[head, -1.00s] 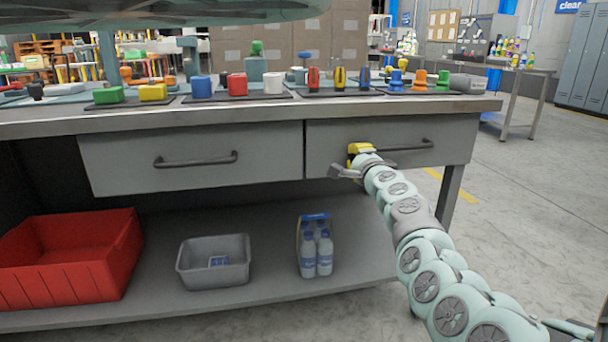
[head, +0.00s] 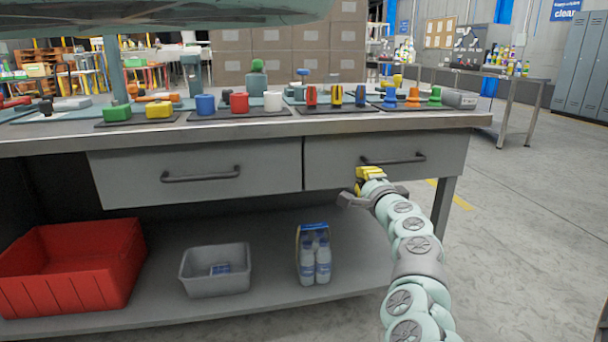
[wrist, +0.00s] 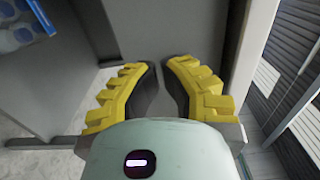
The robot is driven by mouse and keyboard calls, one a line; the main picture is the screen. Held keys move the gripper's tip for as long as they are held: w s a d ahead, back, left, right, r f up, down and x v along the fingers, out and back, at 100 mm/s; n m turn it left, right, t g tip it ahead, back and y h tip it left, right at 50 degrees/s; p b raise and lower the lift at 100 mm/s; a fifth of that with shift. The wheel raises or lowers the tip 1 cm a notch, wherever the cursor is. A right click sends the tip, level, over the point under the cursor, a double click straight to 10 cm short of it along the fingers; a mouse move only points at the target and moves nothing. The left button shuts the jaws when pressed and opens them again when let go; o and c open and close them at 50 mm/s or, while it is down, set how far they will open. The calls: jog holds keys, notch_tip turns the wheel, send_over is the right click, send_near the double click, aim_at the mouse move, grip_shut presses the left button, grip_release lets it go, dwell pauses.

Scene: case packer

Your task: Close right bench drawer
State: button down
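The right bench drawer (head: 340,160) has a plain grey front under the worktop, with a dark bar handle (head: 393,160). Its front looks about level with the left drawer beside it; I cannot tell whether a small gap remains behind it. My gripper (head: 360,188) is in front of the drawer's lower edge, left of and below the handle, and is not on the handle. In the wrist view, the yellow-padded fingers (wrist: 161,66) are partly open with a narrow gap and nothing held. A grey panel lies ahead of them; contact cannot be told.
The left drawer (head: 200,172) has its own handle. The lower shelf holds a red crate (head: 70,265), a grey bin (head: 215,272) and a bottle pack (head: 314,255). Small coloured parts stand on the worktop (head: 250,126). The floor at right (head: 530,230) is clear.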

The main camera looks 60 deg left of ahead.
jog(key=p+v, duration=0.1)
jog(key=v, duration=0.6)
jog(key=shift+f+p, duration=0.25)
jog(key=shift+p, duration=0.15)
jog(key=shift+s+a, duration=0.1)
